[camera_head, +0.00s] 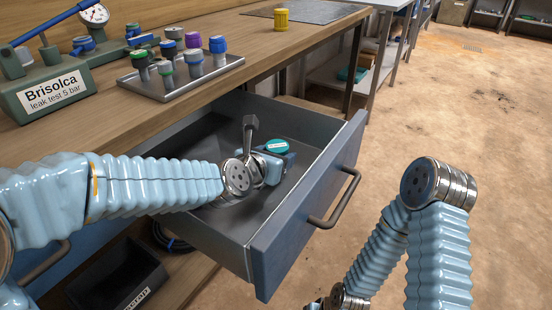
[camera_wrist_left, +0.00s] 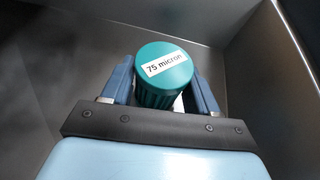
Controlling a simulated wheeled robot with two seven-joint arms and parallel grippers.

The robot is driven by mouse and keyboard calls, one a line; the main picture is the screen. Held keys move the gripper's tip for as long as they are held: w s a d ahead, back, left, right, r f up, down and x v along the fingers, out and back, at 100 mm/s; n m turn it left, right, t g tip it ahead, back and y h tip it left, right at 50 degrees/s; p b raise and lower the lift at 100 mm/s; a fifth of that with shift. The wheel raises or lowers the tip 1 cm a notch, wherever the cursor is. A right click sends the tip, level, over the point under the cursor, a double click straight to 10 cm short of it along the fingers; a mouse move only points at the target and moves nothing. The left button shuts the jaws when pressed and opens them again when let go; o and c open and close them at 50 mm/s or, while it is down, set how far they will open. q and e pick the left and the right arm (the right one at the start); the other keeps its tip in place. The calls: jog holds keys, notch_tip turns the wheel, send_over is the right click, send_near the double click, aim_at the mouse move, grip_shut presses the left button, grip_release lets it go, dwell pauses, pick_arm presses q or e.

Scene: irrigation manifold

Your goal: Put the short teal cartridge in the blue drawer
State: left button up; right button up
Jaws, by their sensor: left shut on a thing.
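The short teal cartridge (camera_head: 277,146) is inside the open blue drawer (camera_head: 305,220), near its far right corner. My left gripper (camera_head: 277,155) reaches down into the drawer. In the left wrist view the cartridge (camera_wrist_left: 163,70), labelled "75 micron", stands between the two blue fingers of the left gripper (camera_wrist_left: 163,88), which is shut on it. I cannot tell whether its base touches the drawer floor. The drawer floor (camera_wrist_left: 60,60) around it looks bare. My right arm is at the right of the head view, but its gripper is out of view.
On the bench, a metal tray (camera_head: 180,83) holds several cartridges with blue, purple and green caps. A yellow cup-like piece (camera_head: 281,20) stands farther back. A black bin (camera_head: 118,275) sits below the bench.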

pick_arm(q)
jog(key=shift+f, duration=0.1)
jog(key=o, duration=1.1)
jog(key=shift+s+r, duration=0.1)
jog(key=shift+r, duration=0.15)
jog(key=p+v, duration=0.4)
jog(key=v, duration=0.7)
jog(key=shift+r, duration=0.15)
jog(key=shift+s+a, duration=0.2)
jog(key=shift+s, duration=0.1)
